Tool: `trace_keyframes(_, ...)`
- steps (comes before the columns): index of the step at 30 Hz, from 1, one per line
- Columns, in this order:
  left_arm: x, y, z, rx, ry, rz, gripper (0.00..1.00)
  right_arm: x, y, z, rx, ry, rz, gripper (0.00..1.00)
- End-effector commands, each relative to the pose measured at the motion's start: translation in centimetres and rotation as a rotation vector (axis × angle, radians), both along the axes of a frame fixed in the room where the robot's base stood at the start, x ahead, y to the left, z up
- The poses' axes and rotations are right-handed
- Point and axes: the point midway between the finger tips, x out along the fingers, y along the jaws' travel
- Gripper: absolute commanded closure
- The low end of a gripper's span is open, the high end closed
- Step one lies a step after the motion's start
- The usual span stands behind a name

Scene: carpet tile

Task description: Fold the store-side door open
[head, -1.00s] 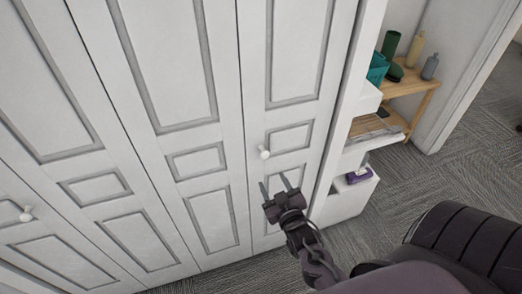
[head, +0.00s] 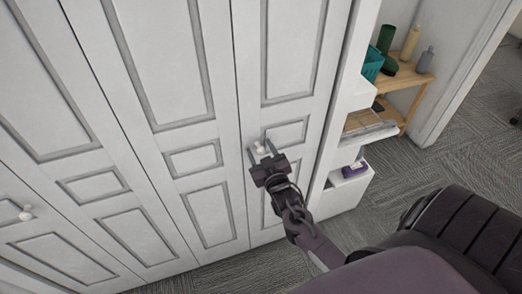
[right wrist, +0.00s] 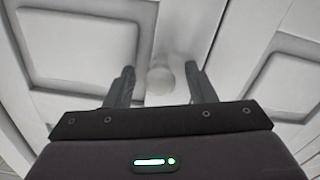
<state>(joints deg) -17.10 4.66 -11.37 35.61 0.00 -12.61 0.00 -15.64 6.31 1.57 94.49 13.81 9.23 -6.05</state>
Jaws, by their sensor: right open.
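The white panelled folding door (head: 222,205) stands shut, its panels nearly flat in line. A round white knob (head: 261,149) sits on the rightmost panel, next to the open shelves. My right gripper (head: 263,150) is open at this knob. In the right wrist view the knob (right wrist: 160,78) lies between the two spread fingers (right wrist: 158,85), with a gap on each side. I cannot tell how deep the knob sits between them. A second white knob (head: 26,214) is on a panel at the far left. My left gripper is not in view.
Right of the door, a white shelf unit (head: 344,198) holds a purple box (head: 355,168). Behind it, a wooden stand (head: 407,76) carries a teal basket (head: 373,64) and several bottles. Grey carpet (head: 450,150) is open at the right.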

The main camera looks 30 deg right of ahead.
Motion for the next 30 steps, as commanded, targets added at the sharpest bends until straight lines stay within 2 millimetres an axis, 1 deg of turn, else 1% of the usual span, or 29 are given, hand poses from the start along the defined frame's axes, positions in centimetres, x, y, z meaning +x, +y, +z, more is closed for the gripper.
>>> trace_keyframes(1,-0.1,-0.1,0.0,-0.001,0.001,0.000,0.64,0.0,0.0,0.0,0.000,0.000,0.000,0.50)
trace_keyframes(2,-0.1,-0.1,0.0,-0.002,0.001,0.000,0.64,0.0,0.0,0.0,0.000,0.000,0.000,0.53)
trace_keyframes(12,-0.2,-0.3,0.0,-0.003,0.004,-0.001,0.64,0.0,0.0,0.0,0.000,0.000,0.000,0.97)
trace_keyframes(13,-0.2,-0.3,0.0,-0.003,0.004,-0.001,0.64,0.0,0.0,0.0,0.000,0.000,0.000,1.00)
trace_keyframes(19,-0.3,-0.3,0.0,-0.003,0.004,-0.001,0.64,-0.1,0.0,0.0,-0.001,0.000,0.002,1.00)
trace_keyframes(23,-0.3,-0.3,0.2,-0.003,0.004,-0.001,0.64,-0.5,0.0,0.0,-0.002,0.002,0.020,1.00)
trace_keyframes(26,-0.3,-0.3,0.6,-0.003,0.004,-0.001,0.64,-1.3,0.0,0.1,-0.003,0.003,0.052,1.00)
trace_keyframes(30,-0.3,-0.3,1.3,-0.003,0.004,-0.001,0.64,-3.0,-0.2,0.1,-0.006,0.006,0.129,1.00)
